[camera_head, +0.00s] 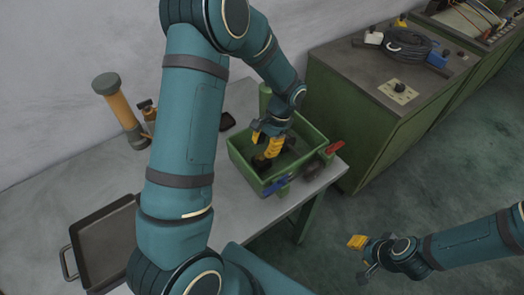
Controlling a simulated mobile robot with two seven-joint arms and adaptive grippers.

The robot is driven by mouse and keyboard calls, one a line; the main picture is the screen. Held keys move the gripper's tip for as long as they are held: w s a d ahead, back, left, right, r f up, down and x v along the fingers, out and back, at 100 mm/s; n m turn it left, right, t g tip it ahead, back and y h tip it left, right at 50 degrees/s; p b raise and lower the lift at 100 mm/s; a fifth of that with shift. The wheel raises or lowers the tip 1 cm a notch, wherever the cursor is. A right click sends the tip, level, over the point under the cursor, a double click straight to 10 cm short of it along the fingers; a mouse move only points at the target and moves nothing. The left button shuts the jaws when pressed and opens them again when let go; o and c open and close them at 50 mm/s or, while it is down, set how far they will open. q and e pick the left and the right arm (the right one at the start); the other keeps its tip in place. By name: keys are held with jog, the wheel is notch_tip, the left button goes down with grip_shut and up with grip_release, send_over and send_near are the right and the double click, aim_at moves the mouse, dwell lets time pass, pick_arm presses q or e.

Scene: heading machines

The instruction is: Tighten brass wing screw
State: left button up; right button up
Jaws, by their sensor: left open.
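I cannot make out a brass wing screw in the head view; it is too small or hidden. A green open-topped box (243,168) stands on the grey table, with a red part (335,147) and a blue part (277,184) at its near and right sides. My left gripper (265,150) reaches down over the box, its yellow fingers open beside dark parts inside. The arm and fingers hide some of the interior. My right gripper (359,249) is over the floor at the lower right, away from the box; its jaw gap is not clear.
A dark metal tray (100,232) with a handle lies on the table (228,210) at the left. A yellow-brown cylinder (118,108) stands behind it. A green cabinet (352,125) to the right carries a coiled black cable (407,43) and small parts. Floor at the right is clear.

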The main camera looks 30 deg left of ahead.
pick_arm(q)
jog(key=v, duration=0.9)
